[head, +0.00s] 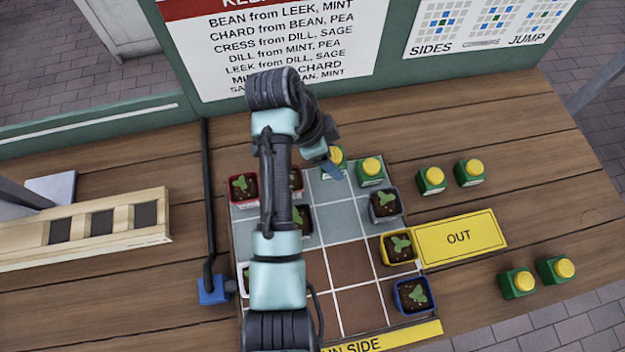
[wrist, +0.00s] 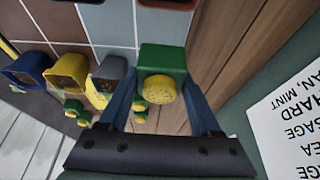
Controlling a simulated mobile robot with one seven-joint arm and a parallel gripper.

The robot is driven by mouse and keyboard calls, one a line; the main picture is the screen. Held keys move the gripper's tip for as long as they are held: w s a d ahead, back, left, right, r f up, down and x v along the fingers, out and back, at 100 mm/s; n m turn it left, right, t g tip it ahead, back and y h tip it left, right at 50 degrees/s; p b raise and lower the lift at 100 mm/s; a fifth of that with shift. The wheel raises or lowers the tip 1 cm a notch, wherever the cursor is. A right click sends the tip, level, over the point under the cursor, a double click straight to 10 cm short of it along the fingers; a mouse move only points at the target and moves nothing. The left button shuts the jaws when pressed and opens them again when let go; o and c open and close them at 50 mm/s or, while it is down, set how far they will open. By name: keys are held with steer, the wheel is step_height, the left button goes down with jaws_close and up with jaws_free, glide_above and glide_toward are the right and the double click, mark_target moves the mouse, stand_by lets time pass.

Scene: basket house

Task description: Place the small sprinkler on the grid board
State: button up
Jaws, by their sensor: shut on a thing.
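A small sprinkler (head: 337,155), a green block with a yellow round cap, is between the fingers of my gripper (head: 331,168) at the back row of the grid board (head: 350,220). In the wrist view the same sprinkler (wrist: 163,57) fills the space between both fingers of my gripper (wrist: 160,95), cap towards the camera. I cannot tell whether its base touches the board. A second sprinkler (head: 370,171) stands on the board's back right cell, just right of the held one. My arm hides part of the board's left columns.
Potted seedlings stand on the board, including a red pot (head: 243,188), grey pot (head: 384,206), yellow pot (head: 398,247) and blue pot (head: 412,295). Several more sprinklers (head: 432,181) stand on the table at right, around a yellow OUT card (head: 460,238). A green sign wall (head: 400,75) rises behind.

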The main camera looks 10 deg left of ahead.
step_height(320, 180, down, 4)
steer(key=shift+d+r, duration=0.1)
steer(key=shift+d, duration=0.05)
steer(key=shift+f, duration=1.9)
steer(key=shift+f, duration=0.15)
steer(key=o, duration=1.5)
